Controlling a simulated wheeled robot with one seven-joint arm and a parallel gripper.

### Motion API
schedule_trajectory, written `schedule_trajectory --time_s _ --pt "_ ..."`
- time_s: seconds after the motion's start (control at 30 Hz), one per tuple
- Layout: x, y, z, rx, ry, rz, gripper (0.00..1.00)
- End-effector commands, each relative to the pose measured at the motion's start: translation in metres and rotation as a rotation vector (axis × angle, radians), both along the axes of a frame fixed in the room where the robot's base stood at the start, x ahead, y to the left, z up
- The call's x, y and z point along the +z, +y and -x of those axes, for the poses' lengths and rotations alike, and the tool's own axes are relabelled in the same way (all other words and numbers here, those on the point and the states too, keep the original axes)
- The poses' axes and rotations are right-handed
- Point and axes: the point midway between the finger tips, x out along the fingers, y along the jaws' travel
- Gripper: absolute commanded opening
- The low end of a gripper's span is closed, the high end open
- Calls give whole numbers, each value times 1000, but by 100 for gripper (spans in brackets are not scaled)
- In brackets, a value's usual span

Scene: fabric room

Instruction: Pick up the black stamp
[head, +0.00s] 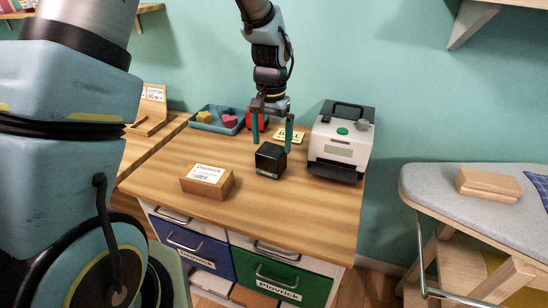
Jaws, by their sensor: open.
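The black stamp (270,163) is a small dark block with a light label low on its front, standing on the wooden tabletop (315,206). My gripper (272,147) points down just above the stamp. Its two green fingers are apart, with nothing held between them. The fingertips are close to the stamp's top, one toward each side; whether they overlap its sides or touch it, I cannot tell.
A labelled wooden block (207,182) lies to the left front. A white and dark machine (340,143) stands close on the right. A blue tray (201,126) with coloured pieces, a red object (263,119) and a yellow sign (297,136) are behind. The front right tabletop is clear.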

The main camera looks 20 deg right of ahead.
Motion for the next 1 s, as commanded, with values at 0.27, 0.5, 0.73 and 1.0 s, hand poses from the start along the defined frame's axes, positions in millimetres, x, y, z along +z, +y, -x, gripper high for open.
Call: schedule_trajectory --time_s 0.27,0.5,0.73,1.0 --pt "-21 1 2 -1 3 -3 100" --pt "-54 2 4 0 3 -3 100" --pt "-65 1 3 0 -1 0 100" --pt "-65 1 3 0 -1 0 86"
